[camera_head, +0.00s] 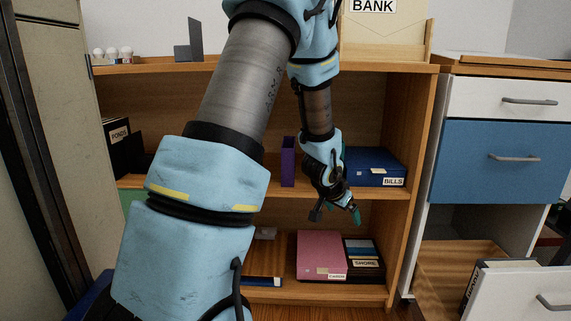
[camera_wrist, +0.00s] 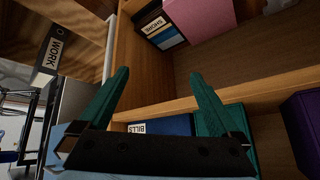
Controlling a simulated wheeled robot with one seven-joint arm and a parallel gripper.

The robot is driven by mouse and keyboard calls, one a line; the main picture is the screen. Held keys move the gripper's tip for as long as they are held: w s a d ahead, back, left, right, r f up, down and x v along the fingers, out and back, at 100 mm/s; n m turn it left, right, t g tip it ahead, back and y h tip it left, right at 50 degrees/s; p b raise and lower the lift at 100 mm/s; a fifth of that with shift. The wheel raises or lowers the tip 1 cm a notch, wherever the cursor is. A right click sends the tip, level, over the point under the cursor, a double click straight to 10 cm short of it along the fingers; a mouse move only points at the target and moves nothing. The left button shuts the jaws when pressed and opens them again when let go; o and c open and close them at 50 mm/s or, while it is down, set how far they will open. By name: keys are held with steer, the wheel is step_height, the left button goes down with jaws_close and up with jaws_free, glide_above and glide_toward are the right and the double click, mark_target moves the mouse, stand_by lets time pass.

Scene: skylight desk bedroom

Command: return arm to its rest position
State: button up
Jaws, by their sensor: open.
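My gripper (camera_head: 336,212) hangs in front of the wooden shelf unit (camera_head: 421,140), near the edge of its middle shelf. Its fingers point downward in the head view. In the wrist view my gripper (camera_wrist: 158,84) has its two green fingers spread apart with nothing between them. My arm reaches from the lower left up over the picture and bends down to the gripper. The blue box marked BILLS (camera_head: 374,167) stands just right of and behind the gripper, and it also shows in the wrist view (camera_wrist: 174,125).
A purple holder (camera_head: 288,162) stands left of the gripper. A pink box (camera_head: 321,252) and a SHORE box (camera_head: 364,262) lie on the lower shelf. An open drawer (camera_head: 525,292) juts out at right. A BANK box (camera_head: 385,32) stands on top.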

steer(key=s+a+r+n+g+y, duration=0.1)
steer(key=s+a+r+n+y, duration=0.15)
steer(key=a, duration=0.55)
steer(key=s+a+r+n+y, duration=0.1)
steer(key=s+a+n, duration=0.1)
steer(key=s+a, duration=0.35)
steer(key=s+a+r+n+g, duration=0.2)
steer(key=s+a+n+g, duration=0.15)
steer(key=s+a, duration=0.6)
step_height(320, 180, up, 37)
steer(key=p, duration=3.7)
steer(key=shift+d+r+y+p, duration=0.2)
steer(key=shift+d+y+p, duration=0.1)
steer(key=shift+y, duration=0.05)
steer(key=shift+s, duration=0.1)
